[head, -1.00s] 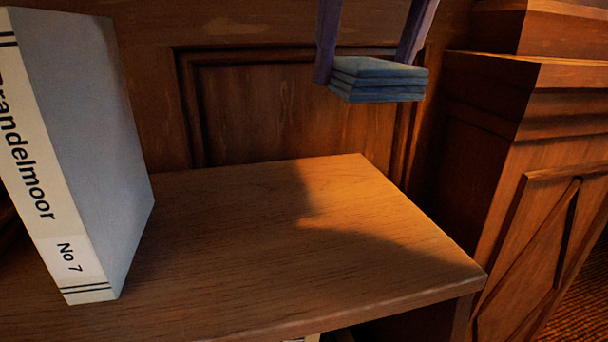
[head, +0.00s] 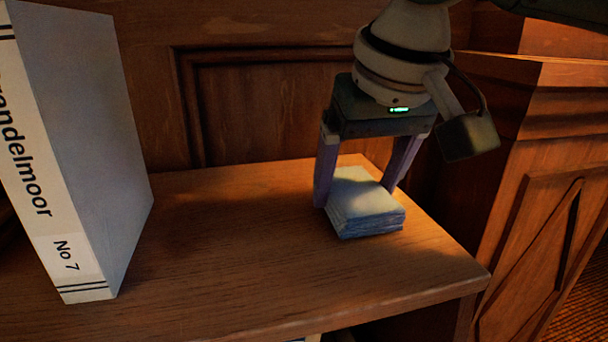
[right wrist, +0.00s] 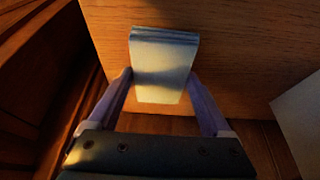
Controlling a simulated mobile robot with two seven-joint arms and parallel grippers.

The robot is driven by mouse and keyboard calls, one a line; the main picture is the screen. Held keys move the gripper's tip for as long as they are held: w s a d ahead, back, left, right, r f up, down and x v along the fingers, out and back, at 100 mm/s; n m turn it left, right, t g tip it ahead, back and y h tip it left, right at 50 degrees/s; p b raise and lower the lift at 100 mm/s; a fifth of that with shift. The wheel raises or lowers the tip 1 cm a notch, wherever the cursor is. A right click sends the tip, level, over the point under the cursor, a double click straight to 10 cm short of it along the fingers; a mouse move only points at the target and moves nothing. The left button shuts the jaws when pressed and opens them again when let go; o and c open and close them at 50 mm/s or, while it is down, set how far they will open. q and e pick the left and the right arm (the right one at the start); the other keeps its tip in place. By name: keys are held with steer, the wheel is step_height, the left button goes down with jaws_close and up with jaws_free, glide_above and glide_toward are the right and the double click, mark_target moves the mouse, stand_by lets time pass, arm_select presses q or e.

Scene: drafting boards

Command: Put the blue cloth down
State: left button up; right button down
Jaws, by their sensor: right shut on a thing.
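The blue cloth (head: 365,208) is a folded, layered stack at the right part of the wooden shelf top (head: 230,245). It lies flat at or just on the surface; a small gap cannot be ruled out. My right gripper (head: 354,196) points down from above, with its two purple fingers shut on the cloth's left and right sides. In the right wrist view the cloth (right wrist: 163,68) sits between the fingertips (right wrist: 160,82), pale where light falls on it. My left gripper is not in view.
A large white book (head: 95,150) labelled "No 7" stands upright on the left of the shelf top. A wood panel wall (head: 250,100) rises behind. The shelf's right edge drops off beside a carved wooden cabinet (head: 530,190). The middle of the shelf top is clear.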

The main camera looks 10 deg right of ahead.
mark_target(368, 203)
steer(key=shift+f, duration=0.3)
jaws_free()
steer(key=shift+f+b, duration=0.1)
steer(key=shift+b, duration=0.85)
steer(key=v, duration=0.3)
steer(key=p+v, duration=0.1)
steer(key=v, duration=0.2)
steer(key=w+p+v, duration=0.1)
steer(key=v, duration=0.2)
steer(key=shift+r, duration=0.55)
steer(key=shift+s+r, duration=0.2)
steer(key=shift+r, duration=0.1)
